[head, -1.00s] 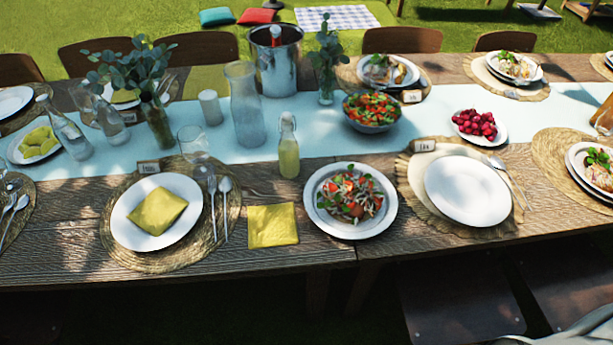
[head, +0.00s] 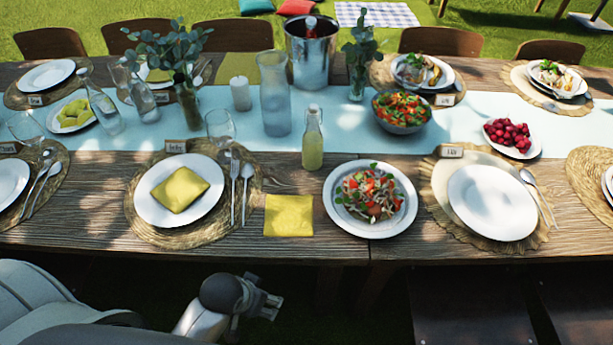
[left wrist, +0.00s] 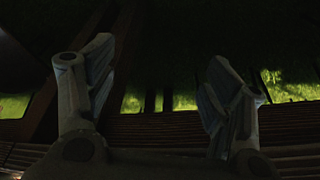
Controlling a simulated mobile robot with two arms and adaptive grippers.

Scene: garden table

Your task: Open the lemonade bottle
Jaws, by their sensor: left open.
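The lemonade bottle (head: 313,148) stands upright on the table, a small clear bottle of yellow liquid with a closed top. It stands just behind the yellow napkin and left of the salad plate. My left gripper (head: 271,304) is in front of the table and below its edge, apart from the bottle. In the left wrist view its two fingers (left wrist: 155,85) are spread with nothing between them. The bottle does not show in that view. My right gripper is not in view.
A yellow napkin (head: 289,215) lies in front of the bottle. A salad plate (head: 338,209) is to its right, a tall glass carafe (head: 275,105) behind it, and a wine glass (head: 221,126) to its left. The table's front edge (head: 330,254) lies between my gripper and these things.

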